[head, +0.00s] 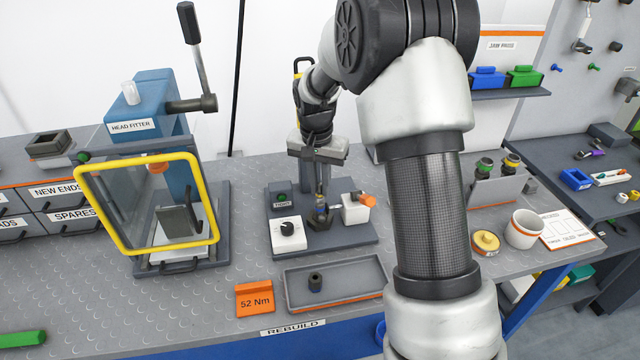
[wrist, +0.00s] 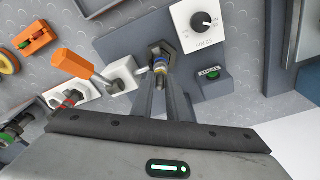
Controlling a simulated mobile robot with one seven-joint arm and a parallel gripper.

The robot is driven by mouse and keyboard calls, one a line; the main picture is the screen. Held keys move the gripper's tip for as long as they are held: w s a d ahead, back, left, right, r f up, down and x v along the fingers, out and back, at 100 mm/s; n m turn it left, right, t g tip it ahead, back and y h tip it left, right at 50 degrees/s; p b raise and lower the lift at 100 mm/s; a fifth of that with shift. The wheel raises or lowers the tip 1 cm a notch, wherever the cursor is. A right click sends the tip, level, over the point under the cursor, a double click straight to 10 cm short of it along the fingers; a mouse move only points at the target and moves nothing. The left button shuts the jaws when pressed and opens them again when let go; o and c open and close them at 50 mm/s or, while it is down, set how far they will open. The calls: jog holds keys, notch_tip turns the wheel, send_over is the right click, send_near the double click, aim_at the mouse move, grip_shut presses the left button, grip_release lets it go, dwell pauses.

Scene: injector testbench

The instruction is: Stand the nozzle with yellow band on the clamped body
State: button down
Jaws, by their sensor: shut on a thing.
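My gripper (head: 322,194) points down over the test fixture. In the wrist view its two fingers (wrist: 161,80) are closed on a small nozzle (wrist: 160,66) with a yellow band, which is mostly hidden between them. In the head view the nozzle (head: 321,209) looks upright, low over the dark clamped body (head: 320,223). The body's dark hexagonal part (wrist: 163,48) shows just past the fingertips in the wrist view. I cannot tell whether the nozzle touches the body. The white clamp block (head: 355,210) with its orange handle (head: 368,200) stands to the right.
The fixture plate (head: 345,243) carries a white dial box (head: 288,234) and a green button box (head: 281,199). In front lies a grey tray (head: 355,290) with a dark nut (head: 315,282). A yellow-framed fitter guard (head: 150,252) stands left. A rack (head: 495,190) and white cup (head: 524,230) stand right.

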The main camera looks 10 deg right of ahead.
aim_at(320, 184)
jog(key=c, duration=1.2)
grip_release()
jog(key=shift+o, duration=0.2)
jog(key=shift+r+p, duration=2.55)
jog(key=shift+r, duration=1.4)
